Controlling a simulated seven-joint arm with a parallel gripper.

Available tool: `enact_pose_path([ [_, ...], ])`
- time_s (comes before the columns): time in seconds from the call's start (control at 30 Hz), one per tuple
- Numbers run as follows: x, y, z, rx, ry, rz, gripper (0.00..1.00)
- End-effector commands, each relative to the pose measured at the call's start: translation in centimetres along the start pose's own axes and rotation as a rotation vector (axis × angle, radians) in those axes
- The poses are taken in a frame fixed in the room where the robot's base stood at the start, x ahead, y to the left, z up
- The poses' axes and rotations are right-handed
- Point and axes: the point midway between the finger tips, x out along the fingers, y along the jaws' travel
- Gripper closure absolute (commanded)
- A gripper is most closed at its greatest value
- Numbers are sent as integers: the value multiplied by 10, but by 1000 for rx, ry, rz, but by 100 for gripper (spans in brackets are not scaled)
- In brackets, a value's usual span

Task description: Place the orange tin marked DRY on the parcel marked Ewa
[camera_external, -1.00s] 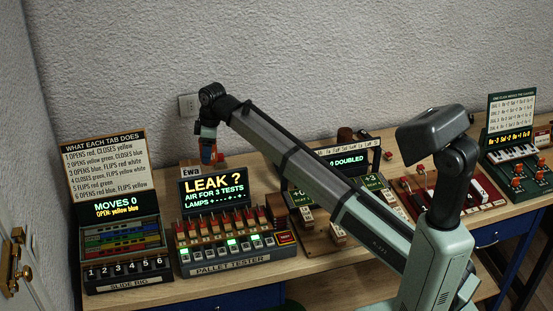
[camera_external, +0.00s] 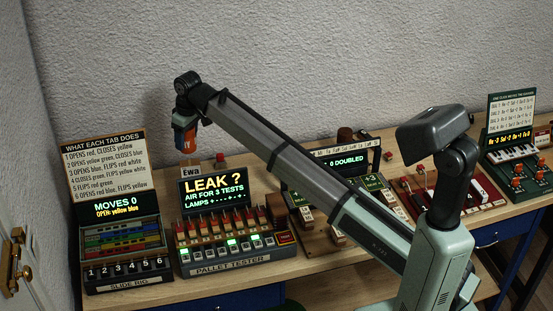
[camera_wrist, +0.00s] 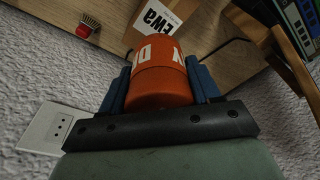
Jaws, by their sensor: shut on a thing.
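My gripper (camera_external: 185,138) is shut on the orange tin, with a blue finger on each side of it. The orange tin (camera_wrist: 158,78) fills the middle of the wrist view, with part of its white lettering showing; it also shows in the external view (camera_external: 184,141). The parcel marked Ewa (camera_wrist: 158,22) is a brown box with a white label, beyond the tin in the wrist view. In the external view the label of the parcel (camera_external: 191,173) shows behind the pallet tester, below the tin, with a clear gap between them. The rest of the parcel is mostly hidden there.
The pallet tester (camera_external: 225,258) stands in front of the parcel, and the slide rig (camera_external: 125,265) is to its left. A small red button-like object (camera_wrist: 86,27) lies near the parcel. A wall socket (camera_wrist: 58,128) is on the wall behind.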

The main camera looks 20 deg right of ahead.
Motion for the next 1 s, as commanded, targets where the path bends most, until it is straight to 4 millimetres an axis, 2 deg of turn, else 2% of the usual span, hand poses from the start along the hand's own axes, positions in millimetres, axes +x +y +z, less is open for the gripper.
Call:
enact_pose_path([
  [0.3, 48, 0, 8, -1, -1, 0, 74],
  [0.53, 63, 0, 10, -2, -1, 0, 74],
  [0.77, 89, 0, 14, -2, -1, 0, 74],
  [1.0, 91, 0, 14, -2, 0, 0, 74],
])
